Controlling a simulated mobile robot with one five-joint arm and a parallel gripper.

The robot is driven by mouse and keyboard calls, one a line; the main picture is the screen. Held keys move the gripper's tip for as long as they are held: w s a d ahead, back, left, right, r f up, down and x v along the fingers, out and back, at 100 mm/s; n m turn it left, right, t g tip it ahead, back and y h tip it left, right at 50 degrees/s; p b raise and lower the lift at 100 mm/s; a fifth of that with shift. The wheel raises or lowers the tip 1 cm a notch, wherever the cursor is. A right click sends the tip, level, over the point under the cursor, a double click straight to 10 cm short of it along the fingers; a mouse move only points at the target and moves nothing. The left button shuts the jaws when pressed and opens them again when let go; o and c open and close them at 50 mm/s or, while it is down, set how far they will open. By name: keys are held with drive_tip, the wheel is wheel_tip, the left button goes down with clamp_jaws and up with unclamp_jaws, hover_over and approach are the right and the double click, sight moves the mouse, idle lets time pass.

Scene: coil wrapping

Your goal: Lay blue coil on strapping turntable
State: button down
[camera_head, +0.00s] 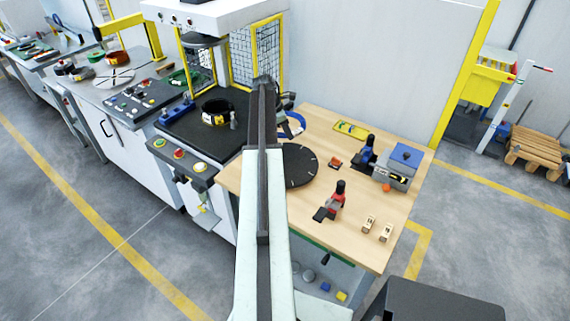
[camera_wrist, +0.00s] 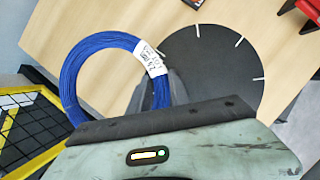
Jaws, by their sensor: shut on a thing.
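The blue coil (camera_wrist: 90,45) is a ring of blue strands with a white handwritten label on its right side. My gripper (camera_wrist: 152,96) is shut on the coil's right side, below the label. In the head view the coil (camera_head: 297,122) shows just right of my arm, partly hidden by it, near the table's back left edge. The strapping turntable (camera_head: 300,168) is a black disc with white radial marks on the wooden table. In the wrist view the turntable (camera_wrist: 215,65) lies right of the coil, its lower part hidden by my wrist. The disc's top is bare where visible.
The wooden table (camera_head: 365,230) also carries a red-and-black tool (camera_head: 332,203), a blue-and-black tool (camera_head: 365,152), a grey box with a blue top (camera_head: 398,165) and small wooden blocks (camera_head: 386,232). A machine with a dark bed (camera_head: 195,130) and yellow mesh guards stands left.

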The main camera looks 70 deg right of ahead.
drive_tip(key=shift+m, duration=0.3)
drive_tip(key=a, duration=0.5)
drive_tip(key=w+a, duration=0.1)
drive_tip(key=a, duration=0.4)
drive_tip(key=w+a, duration=0.1)
drive_tip(key=a, duration=0.4)
drive_tip(key=shift+w+f, duration=0.2)
drive_tip(key=shift+f, duration=0.05)
drive_tip(key=a, duration=1.4)
drive_tip(key=b, duration=0.2)
hover_over(292, 176)
drive_tip(key=w+a, duration=0.2)
drive_tip(key=shift+s+d+f+m, duration=0.15)
drive_tip(key=shift+f+m, duration=0.15)
drive_tip(key=shift+f, duration=0.5)
drive_tip(key=b+x, duration=0.4)
drive_tip(key=shift+w+f, duration=0.2)
drive_tip(key=shift+w, duration=0.15)
drive_tip(key=shift+r, duration=0.25)
drive_tip(key=shift+f, duration=0.2)
drive_tip(key=c, duration=1.2)
unclamp_jaws()
drive_tip(key=shift+r, duration=0.1)
